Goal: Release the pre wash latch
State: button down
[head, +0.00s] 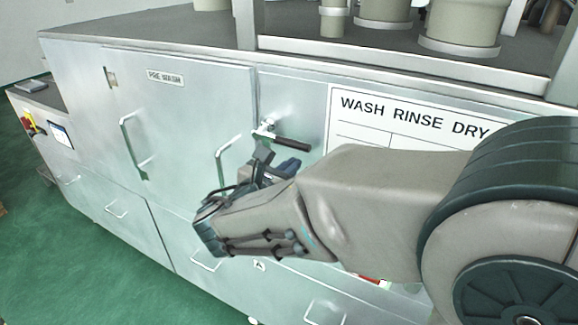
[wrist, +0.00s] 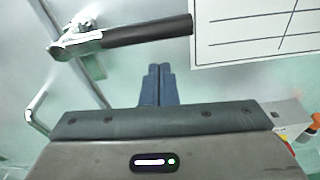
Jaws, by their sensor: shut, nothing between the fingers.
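The pre wash door (head: 180,125) is a pale metal panel with a "PRE WASH" label (head: 165,77) near its top. The latch (head: 285,139), a silver pivot with a black handle, sits beside the door's right edge. In the wrist view the latch handle (wrist: 150,30) points right, tilted slightly upward, from its silver pivot (wrist: 78,42). My gripper (wrist: 160,68) has its blue fingers together and empty, just below the handle in that view, with a small gap showing. In the head view my gripper (head: 289,168) is partly hidden by my wrist.
Door pull handles (head: 130,145) stand out from the panels, one just left of my wrist. A white "WASH RINSE DRY" board (head: 400,108) is right of the latch. Cylindrical castings (head: 465,27) stand on the top. Green floor (head: 60,235) is clear at left.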

jog(key=f+b+v, duration=0.1)
jog(key=v, duration=0.8)
jog(key=shift+s+a+b, duration=0.3)
jog(key=shift+s, duration=0.05)
jog(key=shift+r, duration=0.1)
